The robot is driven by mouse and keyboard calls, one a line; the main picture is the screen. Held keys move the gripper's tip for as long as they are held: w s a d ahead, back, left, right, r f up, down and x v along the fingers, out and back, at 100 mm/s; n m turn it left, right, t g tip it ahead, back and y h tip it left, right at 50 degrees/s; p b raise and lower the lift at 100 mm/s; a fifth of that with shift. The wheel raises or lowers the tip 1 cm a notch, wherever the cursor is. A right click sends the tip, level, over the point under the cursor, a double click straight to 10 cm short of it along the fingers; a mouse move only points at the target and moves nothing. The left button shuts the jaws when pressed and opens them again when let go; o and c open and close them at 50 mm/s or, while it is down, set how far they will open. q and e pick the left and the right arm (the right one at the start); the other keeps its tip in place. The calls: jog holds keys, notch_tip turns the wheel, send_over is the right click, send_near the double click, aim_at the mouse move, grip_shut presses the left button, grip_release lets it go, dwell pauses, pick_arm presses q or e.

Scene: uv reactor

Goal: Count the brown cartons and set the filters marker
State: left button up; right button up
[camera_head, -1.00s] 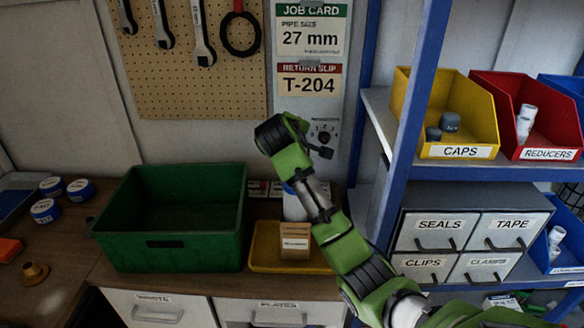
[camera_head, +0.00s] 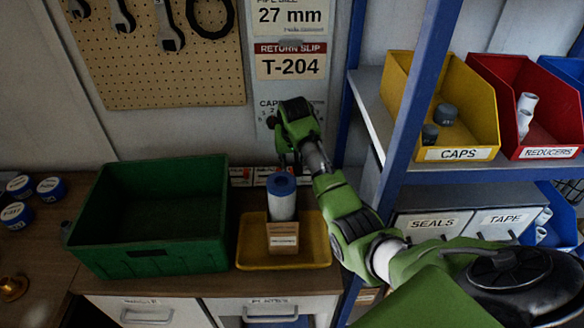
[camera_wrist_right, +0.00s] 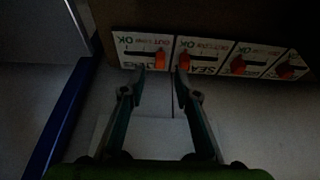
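A brown carton (camera_head: 283,232) stands in the yellow tray (camera_head: 252,252) on the bench. A white cylinder with a blue top (camera_head: 281,200) stands behind it, partly hidden. A row of small marker cards (camera_wrist_right: 210,56) with orange sliders (camera_wrist_right: 160,58) fills the top of the right wrist view, upside down. One card reads "SEA…"; I cannot make out a filters label. Part of the row shows behind the tray in the head view (camera_head: 241,175). My right gripper (camera_head: 284,162) is open and empty; its fingertips (camera_wrist_right: 160,74) are near the two leftmost cards. My left gripper is not in view.
An open green crate (camera_head: 150,253) stands left of the tray. Blue rolls (camera_head: 18,215) lie at the far left. Blue-framed shelving (camera_head: 410,90) with a yellow caps bin (camera_head: 458,154) and red reducers bin (camera_head: 548,152) stands at right, close to my arm.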

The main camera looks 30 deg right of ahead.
aim_at(292, 172)
jog(key=x, duration=0.5)
jog(key=shift+w+f, duration=0.1)
jog(key=shift+x, duration=0.9)
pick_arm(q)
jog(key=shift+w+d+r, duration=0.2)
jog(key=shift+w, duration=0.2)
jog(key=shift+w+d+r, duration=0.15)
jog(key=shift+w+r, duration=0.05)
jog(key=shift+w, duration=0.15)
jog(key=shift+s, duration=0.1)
